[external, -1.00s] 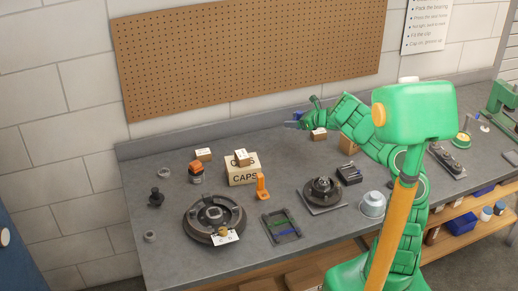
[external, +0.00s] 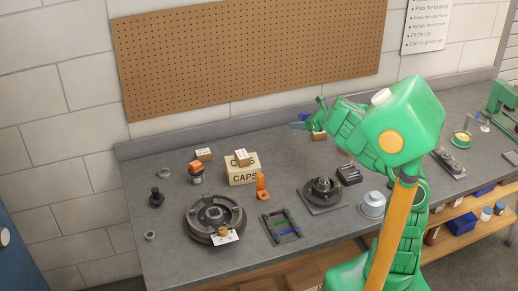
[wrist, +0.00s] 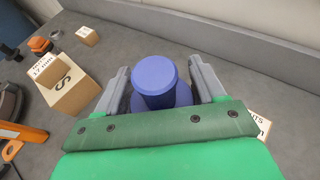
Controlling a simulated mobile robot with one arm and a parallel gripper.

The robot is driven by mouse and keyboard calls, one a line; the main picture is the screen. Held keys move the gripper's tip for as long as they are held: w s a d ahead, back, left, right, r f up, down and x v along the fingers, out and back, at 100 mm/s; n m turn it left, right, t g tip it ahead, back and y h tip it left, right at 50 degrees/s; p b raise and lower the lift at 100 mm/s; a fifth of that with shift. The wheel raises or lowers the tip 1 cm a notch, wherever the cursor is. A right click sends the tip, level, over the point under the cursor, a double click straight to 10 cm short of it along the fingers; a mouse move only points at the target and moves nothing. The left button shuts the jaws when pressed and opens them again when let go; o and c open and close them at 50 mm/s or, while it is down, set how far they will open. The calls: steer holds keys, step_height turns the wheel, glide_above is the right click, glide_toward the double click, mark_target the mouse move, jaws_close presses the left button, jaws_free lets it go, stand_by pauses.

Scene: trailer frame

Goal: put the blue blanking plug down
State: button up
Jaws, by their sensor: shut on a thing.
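The blue blanking plug (wrist: 155,78) is a round-topped cylinder on a wider flange. It stands between the two grey fingers of my gripper (wrist: 158,92) in the wrist view, and the gripper is shut on it. In the external view my gripper (external: 303,124) is at the back of the bench, in front of the wall. The plug is hard to make out there. I cannot tell whether its flange touches the bench.
The grey bench (external: 165,240) carries a CAPS box (external: 242,175), an orange clamp-like part (external: 262,187), a dark round housing (external: 214,215), a slotted tray (external: 282,226) and a bearing unit (external: 323,191). A small box (external: 319,136) is close beside my gripper.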

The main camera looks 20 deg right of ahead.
mark_target(303, 112)
step_height(303, 112, up, 4)
steer(key=shift+r, duration=0.15)
steer(key=shift+a+r, duration=0.2)
steer(key=shift+a, duration=0.1)
steer(key=s+a+n+g+y, duration=0.2)
steer(key=a, duration=2)
steer(key=s+a+n+g, duration=0.1)
steer(key=s+a, duration=0.5)
steer(key=a, duration=0.5)
steer(key=s+a+n+g+y, duration=0.1)
steer(key=s+a+n, duration=0.1)
steer(key=s+a, duration=0.4)
steer(key=s+a+n+g+y, duration=0.1)
steer(key=s+a, duration=0.6)
steer(key=a, duration=1)
steer(key=shift+n+g, duration=0.3)
steer(key=shift+g, duration=0.1)
steer(key=s+a, duration=0.4)
steer(key=s, duration=0.1)
steer(key=s+a+n+g, duration=0.1)
steer(key=s+a, duration=0.3)
steer(key=s, duration=0.2)
steer(key=s+a+n+g+y, duration=0.1)
steer(key=s+a, duration=0.3)
steer(key=s, duration=0.1)
steer(key=shift+s+a, duration=0.2)
steer(key=shift+s, duration=0.1)
steer(key=shift+w+f, duration=0.2)
steer(key=shift+f, duration=8.75)
steer(key=shift+d+f, duration=0.1)
